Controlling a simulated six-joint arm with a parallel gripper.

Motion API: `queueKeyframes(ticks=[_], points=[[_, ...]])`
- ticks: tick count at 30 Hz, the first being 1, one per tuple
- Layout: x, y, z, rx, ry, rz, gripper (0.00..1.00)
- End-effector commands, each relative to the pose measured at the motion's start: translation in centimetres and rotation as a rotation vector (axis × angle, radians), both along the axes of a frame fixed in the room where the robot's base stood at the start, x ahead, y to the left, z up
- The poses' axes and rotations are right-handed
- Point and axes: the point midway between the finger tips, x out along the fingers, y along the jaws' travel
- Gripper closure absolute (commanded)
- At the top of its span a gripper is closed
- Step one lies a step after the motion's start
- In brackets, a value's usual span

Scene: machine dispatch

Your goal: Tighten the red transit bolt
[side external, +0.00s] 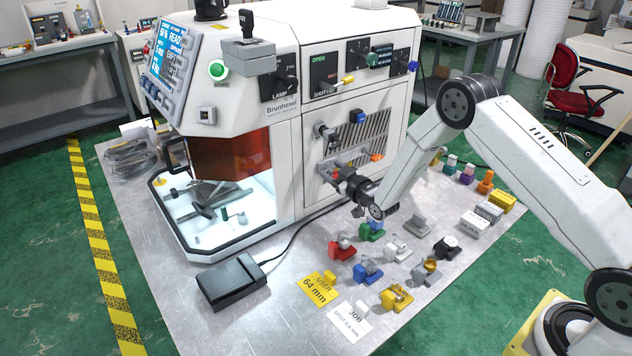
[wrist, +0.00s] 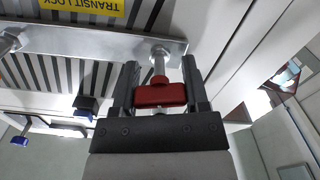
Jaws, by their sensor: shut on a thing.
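The red transit bolt (wrist: 160,96) has a red, blocky head between the two fingers of my gripper (wrist: 160,85) in the wrist view. My gripper is shut on that head. The bolt's metal shank runs up to a round collar at the right end of a silver bar (wrist: 95,42). A yellow label reading TRANSIT LOCK (wrist: 85,5) shows upside down above the bar.
Dark and blue knobs (wrist: 86,104) stick out left of my gripper in the wrist view. On the metal table (side external: 170,290) stand several coloured fixtures (side external: 368,270), a black foot pedal (side external: 231,281) with a cable, and yellow and white cards. The table's front left is clear.

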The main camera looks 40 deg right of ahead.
Motion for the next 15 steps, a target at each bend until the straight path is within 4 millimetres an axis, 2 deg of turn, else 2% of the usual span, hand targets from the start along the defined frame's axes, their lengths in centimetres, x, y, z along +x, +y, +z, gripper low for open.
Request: queueKeyframes(ticks=[9, 15], points=[[0.01, -0.06, 0.06, 0.211, -0.001, 0.000, 1.00], [0.01, -0.08, 0.07, 0.290, -0.002, 0.000, 1.00]])
